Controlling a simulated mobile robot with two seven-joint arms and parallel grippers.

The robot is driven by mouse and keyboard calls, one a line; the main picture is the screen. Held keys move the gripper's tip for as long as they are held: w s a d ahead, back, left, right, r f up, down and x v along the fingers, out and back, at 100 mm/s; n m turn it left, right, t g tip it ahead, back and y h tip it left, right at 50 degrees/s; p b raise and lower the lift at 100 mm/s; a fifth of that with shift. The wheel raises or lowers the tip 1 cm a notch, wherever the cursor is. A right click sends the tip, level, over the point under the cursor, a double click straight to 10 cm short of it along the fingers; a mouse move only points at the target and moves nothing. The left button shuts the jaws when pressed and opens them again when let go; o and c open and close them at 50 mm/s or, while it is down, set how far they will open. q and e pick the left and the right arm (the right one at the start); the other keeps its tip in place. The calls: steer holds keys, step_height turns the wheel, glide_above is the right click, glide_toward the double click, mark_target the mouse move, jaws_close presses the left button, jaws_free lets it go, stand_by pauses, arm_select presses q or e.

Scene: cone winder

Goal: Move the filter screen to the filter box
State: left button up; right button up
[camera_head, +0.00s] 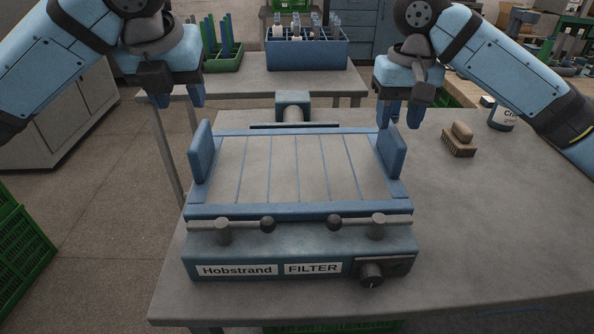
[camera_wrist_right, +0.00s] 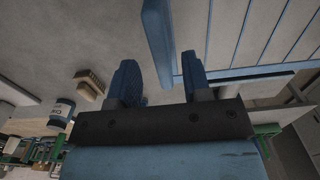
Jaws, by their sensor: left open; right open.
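The filter screen (camera_head: 295,170) is a pale slatted panel in a blue frame, with an upright blue plate at each end. It lies level at the front unit labelled "Hobstrand FILTER" (camera_head: 270,268), seemingly the filter box; I cannot tell whether it is seated. My left gripper (camera_head: 179,98) is open and empty, above and left of the left end plate (camera_head: 201,152). My right gripper (camera_head: 398,114) is open just above the right end plate (camera_head: 391,152). In the right wrist view that plate (camera_wrist_right: 157,40) shows between the fingers (camera_wrist_right: 158,60), without visible contact.
Two levers with dark knobs (camera_head: 268,224) and a dial (camera_head: 371,273) are on the unit's front. A brush (camera_head: 459,141) and a labelled tub (camera_head: 501,118) stand at right. A table behind bears a blue rack (camera_head: 307,55).

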step_height(320, 180, up, 5)
steer(key=shift+r, duration=0.1)
stand_by(0.5)
